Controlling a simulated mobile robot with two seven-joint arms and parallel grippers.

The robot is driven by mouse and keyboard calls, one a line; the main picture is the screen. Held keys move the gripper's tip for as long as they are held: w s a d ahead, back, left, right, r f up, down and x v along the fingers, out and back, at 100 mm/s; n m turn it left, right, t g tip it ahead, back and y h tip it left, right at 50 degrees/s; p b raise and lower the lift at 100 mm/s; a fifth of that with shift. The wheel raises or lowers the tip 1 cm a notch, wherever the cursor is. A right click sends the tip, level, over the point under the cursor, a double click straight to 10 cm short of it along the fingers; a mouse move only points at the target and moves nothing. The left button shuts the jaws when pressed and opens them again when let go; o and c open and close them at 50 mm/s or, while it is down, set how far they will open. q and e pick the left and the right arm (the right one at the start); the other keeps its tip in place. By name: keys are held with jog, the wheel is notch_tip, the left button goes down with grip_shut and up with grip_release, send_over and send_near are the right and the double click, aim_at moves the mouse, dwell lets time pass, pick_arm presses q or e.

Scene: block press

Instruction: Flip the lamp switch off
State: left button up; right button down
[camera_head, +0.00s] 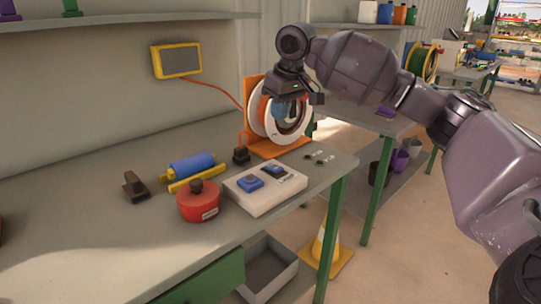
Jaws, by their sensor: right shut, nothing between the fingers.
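A white control box (265,188) lies on the workbench near its right front edge. It has a blue raised square button (250,182) on its left and a dark blue rocker-like part (274,170) on its right. I cannot tell which of these is the lamp switch, or its position. A yellow-framed grey panel (177,61), perhaps the lamp, is on the back wall with an orange cable. My right gripper (293,97) is shut and empty, high above and behind the box, in front of the cable reel. It touches nothing I can make out. My left gripper is out of view.
An orange and white reel (281,117) stands behind the box. A red round pot (198,203), a blue and yellow roller (191,168) and a dark handled block (134,188) lie left of it. Small metal pieces (320,157) lie right.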

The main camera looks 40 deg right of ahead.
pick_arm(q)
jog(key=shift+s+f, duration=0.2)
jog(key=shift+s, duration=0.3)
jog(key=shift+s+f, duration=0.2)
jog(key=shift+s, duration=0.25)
pick_arm(e)
jog(key=shift+s+d, duration=0.1)
jog(key=shift+s, duration=0.45)
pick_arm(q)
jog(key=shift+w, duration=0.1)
pick_arm(e)
jog(key=b, duration=0.3)
send_over(276, 168)
jog(key=shift+g, duration=0.3)
jog(key=f, duration=0.7)
jog(key=shift+s+f, duration=0.3)
jog(key=x, duration=0.1)
jog(key=b+x, duration=0.1)
jog(key=x, duration=0.3)
jog(key=shift+s+d, duration=0.1)
jog(key=shift+s, duration=0.2)
jog(key=shift+f+b, duration=0.3)
jog(key=shift+b, duration=0.1)
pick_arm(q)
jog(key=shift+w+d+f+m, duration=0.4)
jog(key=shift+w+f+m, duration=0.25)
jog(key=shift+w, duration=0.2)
pick_arm(e)
jog(key=shift+s+f, duration=0.15)
jog(key=shift+f, duration=0.2)
